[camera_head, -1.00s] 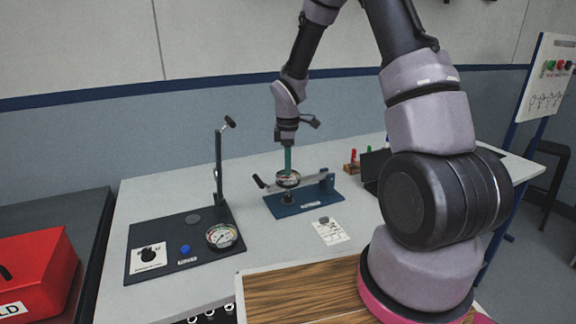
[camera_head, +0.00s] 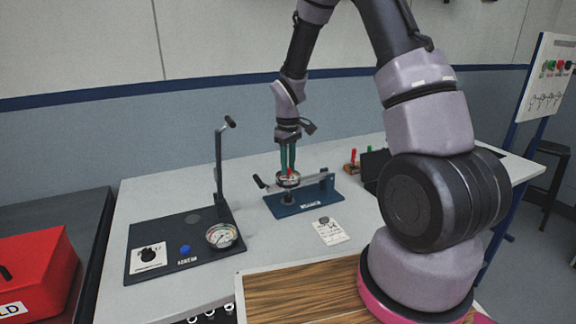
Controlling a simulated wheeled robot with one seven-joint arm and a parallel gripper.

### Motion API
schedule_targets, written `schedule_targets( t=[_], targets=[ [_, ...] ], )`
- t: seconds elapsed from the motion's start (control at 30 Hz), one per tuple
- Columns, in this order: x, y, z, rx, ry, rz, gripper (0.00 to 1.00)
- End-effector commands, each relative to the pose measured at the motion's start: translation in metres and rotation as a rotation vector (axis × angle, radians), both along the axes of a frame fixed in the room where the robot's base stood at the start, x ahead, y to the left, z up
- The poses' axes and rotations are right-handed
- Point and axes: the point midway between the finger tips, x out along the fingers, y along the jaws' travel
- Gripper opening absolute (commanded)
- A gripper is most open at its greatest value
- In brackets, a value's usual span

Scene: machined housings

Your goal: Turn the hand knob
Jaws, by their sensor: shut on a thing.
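My gripper (camera_head: 288,158) points straight down over the blue fixture (camera_head: 298,203) on the bench. Its two teal fingers stand side by side. Their tips are shut on a small red piece, which I take to be the hand knob (camera_head: 290,172). It sits over a round, light-coloured dial or disc (camera_head: 288,180) on the fixture. The fingertips hide part of the knob, and its exact shape is too small to tell. A lever with a black grip (camera_head: 259,181) sticks out at the fixture's left.
A dark plate (camera_head: 182,268) at left carries a black rotary knob (camera_head: 148,254), a blue button (camera_head: 185,249), a gauge (camera_head: 222,235) and an upright post (camera_head: 219,165). A printed card (camera_head: 330,232) lies in front of the fixture. A red box (camera_head: 35,275) stands far left.

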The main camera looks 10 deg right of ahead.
Motion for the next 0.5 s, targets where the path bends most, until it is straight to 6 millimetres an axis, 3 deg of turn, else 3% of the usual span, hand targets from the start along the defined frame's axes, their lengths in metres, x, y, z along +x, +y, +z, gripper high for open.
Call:
schedule_targets(
  t=[0.5],
  targets=[
    [0.0001, -0.0004, 0.0, 0.0, 0.0, -0.218, 0.0]
  ],
)
